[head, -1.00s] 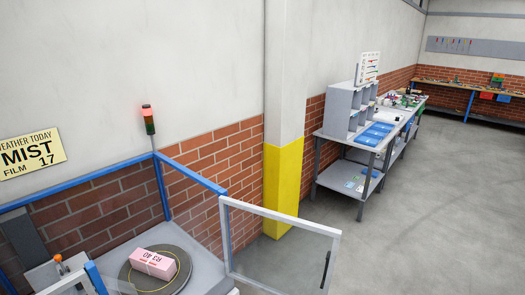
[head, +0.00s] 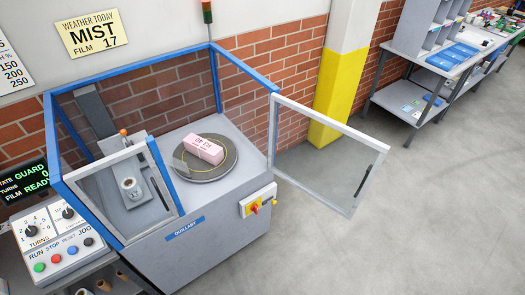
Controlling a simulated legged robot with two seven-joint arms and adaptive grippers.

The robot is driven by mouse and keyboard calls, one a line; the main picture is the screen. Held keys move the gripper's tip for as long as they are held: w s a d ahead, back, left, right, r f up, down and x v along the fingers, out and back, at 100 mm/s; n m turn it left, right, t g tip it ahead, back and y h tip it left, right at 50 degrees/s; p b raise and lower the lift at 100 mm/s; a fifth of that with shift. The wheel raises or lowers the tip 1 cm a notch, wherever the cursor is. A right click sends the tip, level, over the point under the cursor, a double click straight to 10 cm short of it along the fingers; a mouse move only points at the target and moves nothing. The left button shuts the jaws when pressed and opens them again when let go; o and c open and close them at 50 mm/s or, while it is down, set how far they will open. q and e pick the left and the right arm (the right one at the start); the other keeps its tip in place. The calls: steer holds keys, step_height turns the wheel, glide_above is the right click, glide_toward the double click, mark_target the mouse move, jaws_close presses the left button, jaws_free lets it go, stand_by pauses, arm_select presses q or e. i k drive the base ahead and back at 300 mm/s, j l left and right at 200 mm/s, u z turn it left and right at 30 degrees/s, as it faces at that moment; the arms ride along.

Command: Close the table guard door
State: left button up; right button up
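The table guard door (head: 325,156) is a clear panel in a pale grey frame. It stands swung open to the right of the machine, joined at the blue corner post (head: 273,130). A dark vertical handle (head: 371,174) is on its far right edge. The blue-framed guard encloses a grey machine table (head: 236,148) with a round dark turntable (head: 182,172). A pink bundle (head: 204,148) tied with cord lies on the turntable. A second framed clear panel (head: 128,182) covers the front left of the guard. Neither of my grippers shows.
A red and yellow switch (head: 256,208) sits on the machine's front right. A control panel (head: 58,236) with a knob and coloured buttons is at the left. A yellow-based pillar (head: 338,95) stands behind the door. The floor at the right is clear.

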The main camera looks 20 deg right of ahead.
mark_target(384, 149)
steer(key=i+l+u, duration=0.1)
steer(key=l+u, duration=0.7)
steer(key=l, duration=0.25)
steer(key=l+u, duration=0.4)
steer(key=k+l+u, duration=0.15)
steer(key=l+u, duration=0.2)
steer(key=l, duration=0.25)
steer(key=k+l, duration=0.1)
steer(key=l, duration=0.3)
steer(key=k+l, duration=0.15)
steer(key=l, duration=0.2)
steer(key=k+l+u, duration=0.1)
steer(key=l, duration=0.3)
steer(key=k+l, duration=0.15)
steer(key=l, duration=0.25)
steer(key=k+l, duration=0.1)
steer(key=l, duration=0.25)
